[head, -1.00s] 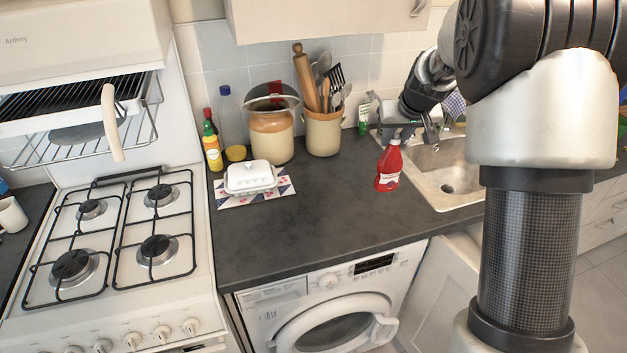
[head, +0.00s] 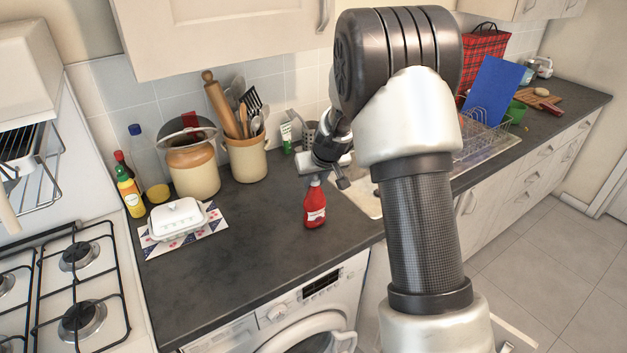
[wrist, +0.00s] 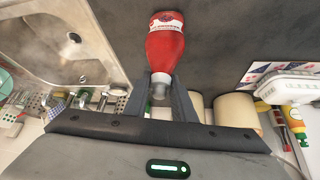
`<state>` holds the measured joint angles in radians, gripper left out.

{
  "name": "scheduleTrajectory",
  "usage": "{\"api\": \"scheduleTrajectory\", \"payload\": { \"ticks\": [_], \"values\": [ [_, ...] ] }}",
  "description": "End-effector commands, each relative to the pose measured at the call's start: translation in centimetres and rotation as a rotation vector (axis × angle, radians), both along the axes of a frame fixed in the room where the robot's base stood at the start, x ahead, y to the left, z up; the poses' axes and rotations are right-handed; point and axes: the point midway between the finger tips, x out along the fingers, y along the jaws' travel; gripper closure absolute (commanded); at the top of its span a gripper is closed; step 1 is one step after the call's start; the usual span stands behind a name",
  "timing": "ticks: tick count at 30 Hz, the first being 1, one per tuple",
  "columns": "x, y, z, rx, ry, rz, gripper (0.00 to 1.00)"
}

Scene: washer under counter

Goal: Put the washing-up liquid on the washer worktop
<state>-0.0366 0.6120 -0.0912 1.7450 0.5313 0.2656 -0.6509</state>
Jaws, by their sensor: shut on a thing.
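The red bottle (head: 315,205), with a pale cap and a label too small to read, appears to be the washing-up liquid. It is upright over the dark washer worktop (head: 235,262), left of the sink and near the front edge. I cannot tell whether its base touches the worktop. My gripper (head: 325,180) is shut on its top end. In the wrist view the bottle (wrist: 165,48) extends out from between my fingertips (wrist: 163,90), with its cap between them. The washer (head: 315,300) is below the worktop.
A white butter dish (head: 178,218) on a patterned mat stands left. Behind are a lidded crock (head: 193,172), a utensil pot (head: 246,160) and a yellow bottle (head: 131,196). The sink (head: 362,198) is right. The worktop's middle front is clear. The hob (head: 80,290) is left.

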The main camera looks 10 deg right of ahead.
Motion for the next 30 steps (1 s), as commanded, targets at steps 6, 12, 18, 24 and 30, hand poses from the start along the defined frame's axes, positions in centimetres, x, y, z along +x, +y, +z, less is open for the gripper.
{"api": "scheduleTrajectory", "payload": {
  "ticks": [6,12,18,24,30],
  "values": [
    [0.1,-0.1,-0.2,-0.001,-0.004,-0.001,1.00],
    [0.1,0.0,-0.5,-0.001,-0.002,-0.001,0.72],
    [0.0,0.0,-0.5,-0.001,-0.002,-0.001,0.58],
    [0.1,0.0,-0.3,-0.001,-0.002,-0.001,0.58],
    [-1.0,-0.1,1.7,0.000,-0.006,0.000,0.58]
  ]
}}
